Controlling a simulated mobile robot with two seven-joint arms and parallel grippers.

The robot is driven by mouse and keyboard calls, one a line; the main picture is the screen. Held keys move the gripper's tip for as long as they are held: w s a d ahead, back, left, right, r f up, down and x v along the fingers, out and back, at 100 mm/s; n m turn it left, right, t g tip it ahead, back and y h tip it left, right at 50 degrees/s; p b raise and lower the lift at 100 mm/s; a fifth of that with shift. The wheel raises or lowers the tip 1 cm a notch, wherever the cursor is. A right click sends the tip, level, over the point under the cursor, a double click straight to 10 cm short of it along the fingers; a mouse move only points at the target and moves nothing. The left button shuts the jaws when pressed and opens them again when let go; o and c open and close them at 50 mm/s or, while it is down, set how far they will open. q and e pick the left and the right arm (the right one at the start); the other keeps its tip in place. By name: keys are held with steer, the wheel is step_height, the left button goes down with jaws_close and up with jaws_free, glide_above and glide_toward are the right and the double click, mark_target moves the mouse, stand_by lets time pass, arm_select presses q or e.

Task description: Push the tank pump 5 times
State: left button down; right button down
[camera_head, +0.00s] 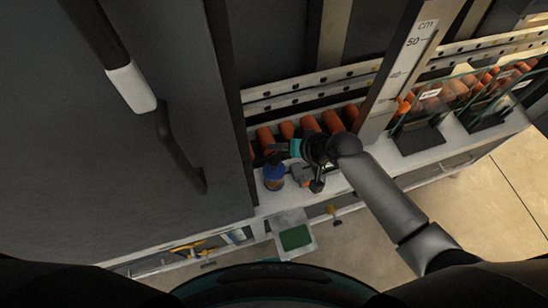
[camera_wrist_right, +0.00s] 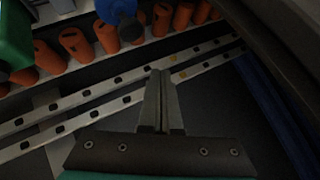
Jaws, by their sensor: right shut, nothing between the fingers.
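A small container with a blue top and a brown lower part (camera_head: 273,175) stands on the white ledge in the head view. It may be the tank pump, but I cannot tell for sure. A blue rounded part (camera_wrist_right: 117,10) shows at the top edge of the right wrist view and looks like the same thing. My right gripper (camera_head: 276,149) is just above and behind the blue top in the head view. My left gripper is not in view.
Several orange cylinders (camera_head: 332,121) line the ledge behind, below perforated metal rails (camera_head: 315,82). A large dark panel (camera_head: 60,150) with a handle (camera_head: 131,89) fills the left. Glass-sided tanks (camera_head: 425,117) stand at right. A tray with a green pad (camera_head: 295,237) is in front.

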steer(key=shift+f, duration=0.1)
steer(key=s+d+f+h+b, duration=0.1)
steer(key=s+d+f+h, duration=0.2)
steer(key=f, duration=0.4)
steer(key=s+d+f+m+g+b, duration=0.1)
steer(key=s+d+f, duration=0.3)
steer(key=f, duration=0.3)
steer(key=s+d+f+h+b, duration=0.1)
steer(key=s+d+f+h, duration=0.1)
steer(key=s+d+f, duration=0.3)
steer(key=s+d+f+g+h+b, duration=0.1)
steer(key=s+d+f, duration=0.2)
steer(key=s+f, duration=0.4)
steer(key=s+d+f+n+g+h+b, duration=0.1)
steer(key=s+f, duration=0.7)
steer(key=s, duration=0.9)
steer(key=shift+d+f+n+g+b, duration=0.15)
steer(key=shift+d+n+g+b, duration=0.15)
steer(key=shift+d+g+b, duration=0.55)
steer(key=shift+w+d, duration=0.1)
steer(key=shift+d, duration=0.2)
